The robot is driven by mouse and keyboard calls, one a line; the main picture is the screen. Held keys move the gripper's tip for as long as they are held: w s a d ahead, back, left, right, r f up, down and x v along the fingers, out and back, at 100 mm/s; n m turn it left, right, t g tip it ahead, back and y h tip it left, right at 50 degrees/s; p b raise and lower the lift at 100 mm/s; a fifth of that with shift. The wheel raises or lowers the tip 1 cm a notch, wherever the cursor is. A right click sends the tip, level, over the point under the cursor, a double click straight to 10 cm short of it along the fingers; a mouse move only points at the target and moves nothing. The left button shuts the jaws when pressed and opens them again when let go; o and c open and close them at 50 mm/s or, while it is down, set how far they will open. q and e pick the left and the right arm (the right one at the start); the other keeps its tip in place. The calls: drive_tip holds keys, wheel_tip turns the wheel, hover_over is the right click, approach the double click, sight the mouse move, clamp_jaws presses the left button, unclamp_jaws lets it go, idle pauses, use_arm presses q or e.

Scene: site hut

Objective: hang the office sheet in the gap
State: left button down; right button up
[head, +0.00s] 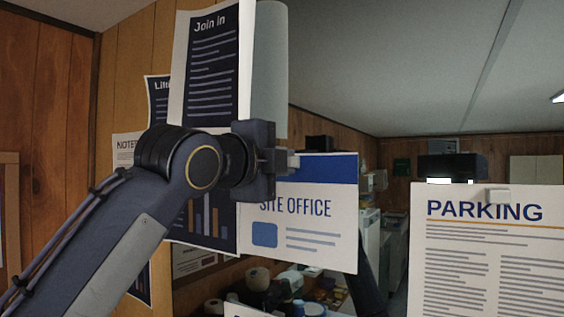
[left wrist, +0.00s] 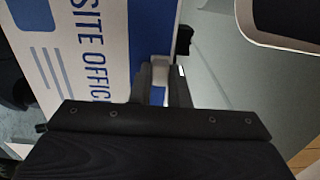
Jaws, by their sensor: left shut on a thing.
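The office sheet (head: 300,240), white with a blue top band and "SITE OFFICE" on it, is upright near the middle of the head view. My left gripper (head: 284,160) is shut at its top edge, on a small pale piece there. In the left wrist view the sheet (left wrist: 88,50) appears turned sideways, with the pale piece between the fingertips (left wrist: 160,82).
A "Join in" sheet (head: 213,75) and other posters are close behind my left arm, partly hidden by it. Open space lies between the office and PARKING sheets. Another white sheet (head: 245,311) shows at the bottom edge. Cluttered shelving and a printer-like machine stand behind.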

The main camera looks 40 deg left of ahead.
use_arm(q)
drive_tip(key=shift+s, duration=0.55)
idle(0.6)
drive_tip(key=shift+w, duration=0.55)
idle(0.9)
drive_tip(key=shift+s, duration=0.1)
idle(1.3)
drive_tip(key=c, duration=1.3)
unclamp_jaws()
